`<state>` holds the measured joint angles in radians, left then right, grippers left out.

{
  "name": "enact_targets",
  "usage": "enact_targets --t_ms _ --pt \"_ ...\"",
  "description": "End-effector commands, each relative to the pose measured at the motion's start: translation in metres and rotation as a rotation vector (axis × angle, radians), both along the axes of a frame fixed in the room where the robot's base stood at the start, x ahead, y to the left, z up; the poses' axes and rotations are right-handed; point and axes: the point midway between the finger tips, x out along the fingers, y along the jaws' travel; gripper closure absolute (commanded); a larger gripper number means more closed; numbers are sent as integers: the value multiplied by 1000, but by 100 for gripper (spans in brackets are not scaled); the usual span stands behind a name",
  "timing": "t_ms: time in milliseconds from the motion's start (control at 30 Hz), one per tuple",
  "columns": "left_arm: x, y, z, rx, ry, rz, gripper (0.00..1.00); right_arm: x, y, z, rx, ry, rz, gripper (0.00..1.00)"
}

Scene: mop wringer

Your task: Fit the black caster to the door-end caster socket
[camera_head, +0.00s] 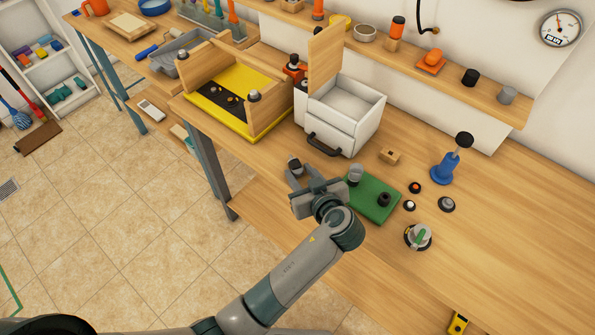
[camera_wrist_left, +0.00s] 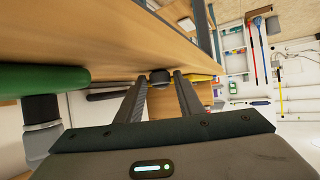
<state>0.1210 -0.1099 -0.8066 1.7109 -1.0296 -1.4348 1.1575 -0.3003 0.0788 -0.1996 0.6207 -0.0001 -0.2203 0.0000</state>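My left gripper (camera_head: 297,171) is low over the bench's front edge, its fingers apart. A small black piece with a grey top (camera_head: 295,163), which looks like a caster, stands between or just beyond the fingertips. In the left wrist view the dark round piece (camera_wrist_left: 160,77) shows on the bench top between the fingers (camera_wrist_left: 161,92), with narrow gaps beside it. Another black piece (camera_head: 384,198) and a grey one (camera_head: 355,174) stand on a green pad (camera_head: 372,208). I cannot tell which part is the door-end caster socket. My right gripper is not in view.
A white drawer box (camera_head: 346,107) with a raised wooden panel (camera_head: 325,62) stands behind the gripper. A wooden frame with a yellow base (camera_head: 218,112) is left of it. A blue plunger-like tool (camera_head: 446,166) and several small round parts lie right. The bench's right side is mostly clear.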

Motion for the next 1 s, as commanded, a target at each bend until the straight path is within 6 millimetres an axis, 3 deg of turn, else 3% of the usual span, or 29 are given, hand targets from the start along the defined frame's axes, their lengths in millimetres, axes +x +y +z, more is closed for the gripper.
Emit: enact_targets --t_ms 233,367,467,1000 --pt "0 0 0 0 0 0 66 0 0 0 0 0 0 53" --pt "0 0 0 -1 0 0 95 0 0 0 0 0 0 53" --pt "0 0 0 -1 0 0 100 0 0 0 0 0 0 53" --pt "0 0 6 -1 -1 2 100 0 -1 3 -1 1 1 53"
